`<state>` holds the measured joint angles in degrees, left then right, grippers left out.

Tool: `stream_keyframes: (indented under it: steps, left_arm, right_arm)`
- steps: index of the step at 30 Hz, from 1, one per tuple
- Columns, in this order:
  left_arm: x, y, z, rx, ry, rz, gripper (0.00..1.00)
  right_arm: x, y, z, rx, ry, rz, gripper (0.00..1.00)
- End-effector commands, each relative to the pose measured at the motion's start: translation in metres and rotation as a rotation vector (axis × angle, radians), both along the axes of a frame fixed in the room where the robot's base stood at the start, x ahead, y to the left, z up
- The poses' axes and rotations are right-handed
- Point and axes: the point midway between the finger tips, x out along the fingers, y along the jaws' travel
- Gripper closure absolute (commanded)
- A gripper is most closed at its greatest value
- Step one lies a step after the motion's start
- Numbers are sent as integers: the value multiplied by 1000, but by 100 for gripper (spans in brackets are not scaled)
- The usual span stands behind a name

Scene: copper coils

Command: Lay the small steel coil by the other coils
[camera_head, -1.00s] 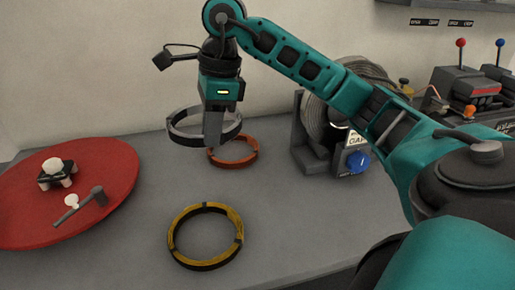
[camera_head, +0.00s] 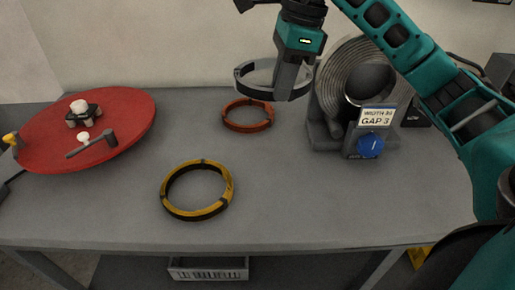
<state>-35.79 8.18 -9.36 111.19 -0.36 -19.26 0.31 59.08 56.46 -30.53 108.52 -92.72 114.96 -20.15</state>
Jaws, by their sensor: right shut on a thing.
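My right gripper (camera_head: 290,88) is shut on the small steel coil (camera_head: 255,91), a thin grey ring with dark bands. The ring is roughly level and appears to be above the table (camera_head: 330,205), near its back edge. The gripper covers part of the ring's right side. The orange coil (camera_head: 247,126) lies flat on the table, below and a little left of the held ring in the picture. The yellow coil (camera_head: 198,212) lies flat nearer the front. My left gripper is not in view.
A red round plate (camera_head: 130,115) with small fittings stands at the left. A grey coil in a stand (camera_head: 328,135), with a sign and a blue knob (camera_head: 370,145), stands right of the orange coil. Table around the yellow coil is clear. A grey crate (camera_head: 208,274) is below.

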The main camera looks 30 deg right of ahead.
Motion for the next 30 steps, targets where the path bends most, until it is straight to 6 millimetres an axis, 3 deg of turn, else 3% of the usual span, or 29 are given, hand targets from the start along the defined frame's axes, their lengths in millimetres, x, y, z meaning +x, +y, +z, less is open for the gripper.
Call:
stream_keyframes:
  steps: [5, 18, 30]
  left_arm:
    - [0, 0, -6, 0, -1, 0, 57]
    - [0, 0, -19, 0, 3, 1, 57]
    - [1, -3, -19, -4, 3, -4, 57]
  right_arm:
    - [-1, 0, -21, -1, 3, 0, 100]
    - [-1, 0, -131, 0, 3, 1, 100]
    - [0, 0, -170, 0, 1, 0, 100]
